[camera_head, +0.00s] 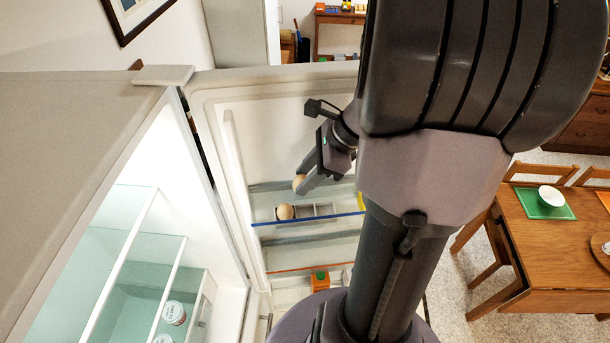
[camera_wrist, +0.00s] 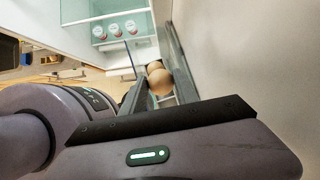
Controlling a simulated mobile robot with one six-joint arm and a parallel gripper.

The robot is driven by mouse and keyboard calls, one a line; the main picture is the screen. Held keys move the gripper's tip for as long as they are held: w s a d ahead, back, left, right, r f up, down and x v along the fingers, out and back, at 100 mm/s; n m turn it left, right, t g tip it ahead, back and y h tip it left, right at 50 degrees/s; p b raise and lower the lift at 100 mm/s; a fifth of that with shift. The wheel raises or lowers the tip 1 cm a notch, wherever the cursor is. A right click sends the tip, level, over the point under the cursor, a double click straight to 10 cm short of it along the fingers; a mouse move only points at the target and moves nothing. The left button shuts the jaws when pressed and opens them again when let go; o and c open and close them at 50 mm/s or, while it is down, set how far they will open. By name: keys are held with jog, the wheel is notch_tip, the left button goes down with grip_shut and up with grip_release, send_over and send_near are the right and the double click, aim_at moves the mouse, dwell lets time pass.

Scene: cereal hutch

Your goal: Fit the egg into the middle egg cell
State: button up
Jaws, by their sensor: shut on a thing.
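My gripper (camera_head: 304,185) is shut on a tan egg (camera_head: 298,181) and holds it above the door shelf of an open fridge. In the wrist view the held egg (camera_wrist: 160,84) sits between the two fingers. A second egg (camera_head: 285,212) rests at the left end of the row of egg cells (camera_head: 322,210) on that shelf, below the held egg. It also shows partly behind the held egg in the wrist view (camera_wrist: 153,66). The cells to its right look empty as far as I can see; the row's right end is partly hidden by my arm.
The fridge door (camera_head: 222,130) stands open, with a blue-edged shelf (camera_head: 310,220) and a lower shelf holding an orange container (camera_head: 320,281). White tubs (camera_head: 174,313) stand inside the fridge at left. A wooden table (camera_head: 540,240) with chairs is at right.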

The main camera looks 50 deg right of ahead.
jog(key=f+b, duration=0.2)
jog(key=f, duration=0.1)
jog(key=shift+s, duration=0.4)
notch_tip(320, 180, down, 4)
jog(key=b, duration=0.3)
jog(key=shift+d+r, duration=0.15)
jog(key=shift+r, duration=0.1)
jog(key=shift+f+b, duration=1.1)
jog(key=shift+b, duration=0.15)
